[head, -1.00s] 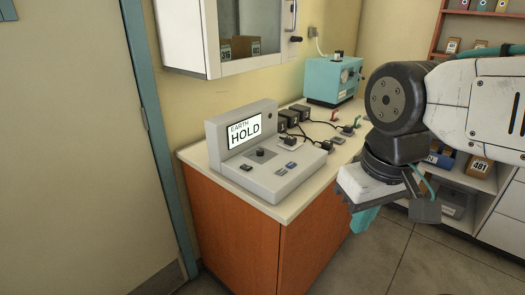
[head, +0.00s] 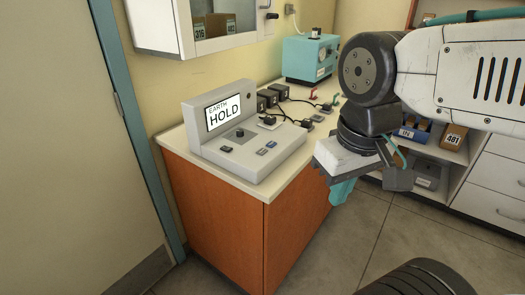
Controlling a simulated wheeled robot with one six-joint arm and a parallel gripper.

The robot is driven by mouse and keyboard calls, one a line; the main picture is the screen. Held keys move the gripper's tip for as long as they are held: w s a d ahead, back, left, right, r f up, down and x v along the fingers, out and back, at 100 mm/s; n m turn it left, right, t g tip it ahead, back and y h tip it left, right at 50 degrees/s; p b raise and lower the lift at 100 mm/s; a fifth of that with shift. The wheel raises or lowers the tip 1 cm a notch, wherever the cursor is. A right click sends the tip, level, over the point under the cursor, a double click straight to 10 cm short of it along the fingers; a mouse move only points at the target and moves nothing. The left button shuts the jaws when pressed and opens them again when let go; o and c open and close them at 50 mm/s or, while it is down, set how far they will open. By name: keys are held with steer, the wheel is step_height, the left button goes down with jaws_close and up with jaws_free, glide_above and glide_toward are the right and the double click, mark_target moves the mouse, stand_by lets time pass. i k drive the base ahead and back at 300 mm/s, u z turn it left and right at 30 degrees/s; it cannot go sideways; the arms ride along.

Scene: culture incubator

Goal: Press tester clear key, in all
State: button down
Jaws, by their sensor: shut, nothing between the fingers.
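The tester (head: 255,158) is a grey console on the white counter, with a raised screen (head: 223,112) reading "EARTH HOLD". On its sloped face are a dark knob (head: 239,133), a dark key (head: 226,149) at the lower left and two keys, one dark (head: 271,144) and one bluish (head: 262,152), at the right. The key labels are too small to read. My gripper (head: 341,191) is shut and empty, with teal fingertips pointing down. It hangs in front of and to the right of the counter, apart from the tester.
Black adapters (head: 268,97) with cables and small clips lie behind the tester. A teal box unit (head: 309,58) stands at the counter's back. A wall cabinet (head: 205,25) hangs above. Shelves with labelled boxes (head: 453,137) are at the right. The floor before the counter is clear.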

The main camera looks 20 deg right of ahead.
mark_target(261, 151)
steer(key=u, duration=1.85)
steer(key=i, duration=0.95)
steer(key=z, duration=1.6)
